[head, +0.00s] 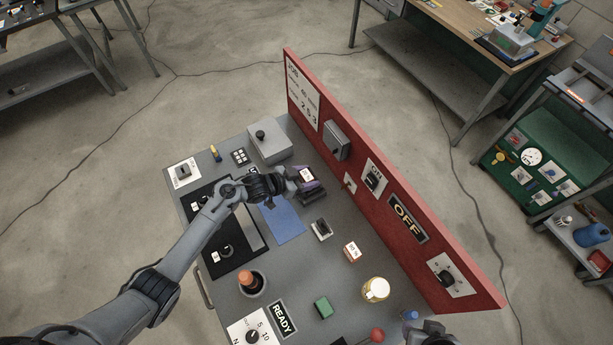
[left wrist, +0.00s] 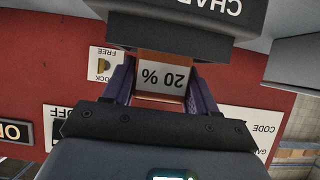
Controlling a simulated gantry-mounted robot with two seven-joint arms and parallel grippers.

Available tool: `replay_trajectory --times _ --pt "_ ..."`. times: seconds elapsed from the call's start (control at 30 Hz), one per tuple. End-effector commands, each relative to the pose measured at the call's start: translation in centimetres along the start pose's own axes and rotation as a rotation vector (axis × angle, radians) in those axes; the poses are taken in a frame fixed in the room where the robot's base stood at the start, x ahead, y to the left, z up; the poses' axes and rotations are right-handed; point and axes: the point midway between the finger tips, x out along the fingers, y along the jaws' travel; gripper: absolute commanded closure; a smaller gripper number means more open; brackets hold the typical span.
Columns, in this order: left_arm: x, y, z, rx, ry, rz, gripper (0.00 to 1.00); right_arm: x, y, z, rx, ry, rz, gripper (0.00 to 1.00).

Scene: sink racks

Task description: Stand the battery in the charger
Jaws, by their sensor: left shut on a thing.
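The battery (left wrist: 163,78) has an orange body and a white label that reads 20 %, upside down in the left wrist view. My left gripper (head: 298,177) is shut on it, with a purple finger on each side. The dark charger (left wrist: 190,15) has white lettering, partly cut off, and meets the battery's far end in the left wrist view. In the head view the charger (head: 312,192) is just beyond the gripper, which partly covers the battery (head: 306,174). I cannot tell how deep the battery sits. My right gripper (head: 432,334) shows only in part at the bottom edge.
A red panel (head: 400,190) with switches and an OFF sign stands behind the charger. A small white-labelled block (head: 351,250), a dark-topped holder (head: 321,229), a blue mat (head: 283,220) and a grey box (head: 270,146) are nearby on the grey table.

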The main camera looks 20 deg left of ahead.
Motion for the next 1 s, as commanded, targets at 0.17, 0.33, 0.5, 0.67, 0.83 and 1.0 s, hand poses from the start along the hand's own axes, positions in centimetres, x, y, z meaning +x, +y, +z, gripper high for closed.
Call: replay_trajectory --times 0.17,0.33,0.5,0.67,0.83,1.0 --pt "0.2 0.0 0.3 0.0 -0.001 0.0 0.33 0.2 0.0 0.1 0.0 0.0 0.0 0.57" --pt "0.1 0.0 0.3 -0.001 -0.003 0.0 0.18 0.1 0.0 0.0 0.0 0.0 0.0 0.57" --pt "-0.7 -0.1 0.1 0.0 -0.003 -0.001 0.17 -0.1 0.0 -0.1 0.0 0.001 0.0 0.57" --pt "-3.0 0.0 0.1 0.002 -0.003 -0.001 0.17 -0.2 0.0 -0.1 0.0 0.001 0.0 0.57" --pt "-6.2 0.0 0.1 0.003 -0.003 -0.001 0.17 -0.2 0.0 -0.1 0.0 0.001 -0.001 0.57" --pt "-9.1 0.0 0.1 0.003 -0.003 0.0 0.17 -0.1 0.0 -0.1 0.0 0.001 -0.001 0.57"
